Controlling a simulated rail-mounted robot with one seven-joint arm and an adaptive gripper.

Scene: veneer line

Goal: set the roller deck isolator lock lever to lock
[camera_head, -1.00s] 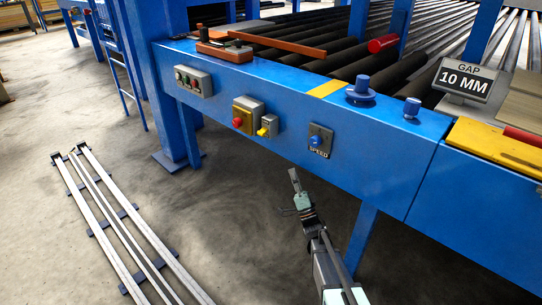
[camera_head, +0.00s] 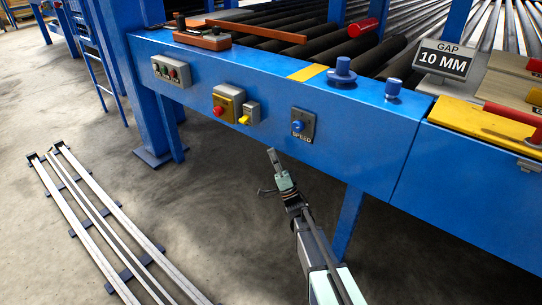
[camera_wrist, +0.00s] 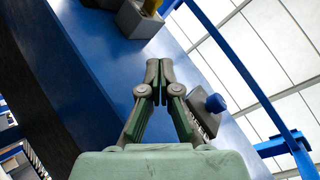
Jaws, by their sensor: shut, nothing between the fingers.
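The likely isolator lock lever is a small yellow lever (camera_head: 244,119) on a grey box (camera_head: 252,110) on the blue front beam, right of a red button on a yellow box. Its exact setting is too small to tell. In the wrist view the grey box (camera_wrist: 137,20) is at the top, with part of the yellow lever (camera_wrist: 151,6) cut by the frame edge. My gripper (camera_head: 271,152) is shut and empty, in front of the beam, below and right of the lever and apart from it. In the wrist view my gripper's fingertips (camera_wrist: 159,68) meet, pointing towards the box.
The speed panel with its blue knob (camera_head: 298,125) is right of the lever, close to my fingers in the wrist view (camera_wrist: 216,102). The red button (camera_head: 218,111) and a grey button box (camera_head: 171,71) are left. Metal rails (camera_head: 100,220) lie on the floor. Space before the beam is clear.

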